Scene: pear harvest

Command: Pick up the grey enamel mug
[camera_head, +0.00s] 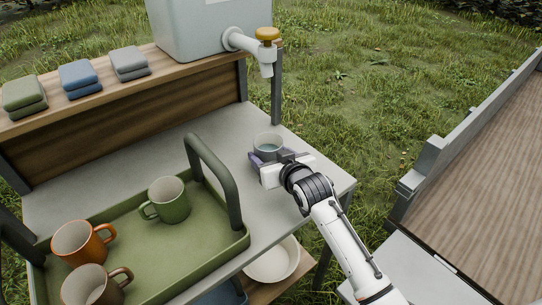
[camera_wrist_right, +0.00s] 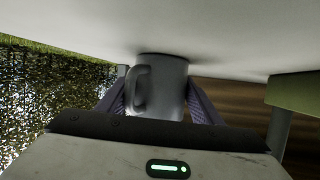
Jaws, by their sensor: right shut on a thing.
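My right gripper (camera_head: 266,158) comes from the front right and is shut on the mug's body. In the right wrist view the mug (camera_wrist_right: 165,85) sits between the two purple-grey fingers (camera_wrist_right: 160,102), with its handle to the left. That view looks inverted, and the mug's end is at or very close to the pale surface; I cannot tell if there is a gap. My left gripper is not in view.
A green tray (camera_head: 205,245) with a tall handle (camera_head: 213,168) holds a green mug (camera_head: 170,203), an orange mug (camera_head: 80,245) and a brown mug (camera_head: 95,285). Above the mug hangs a tap (camera_head: 255,45) on a pale tank (camera_head: 205,25). Folded cloths (camera_head: 80,78) lie on the shelf. A white bowl (camera_head: 272,262) is below.

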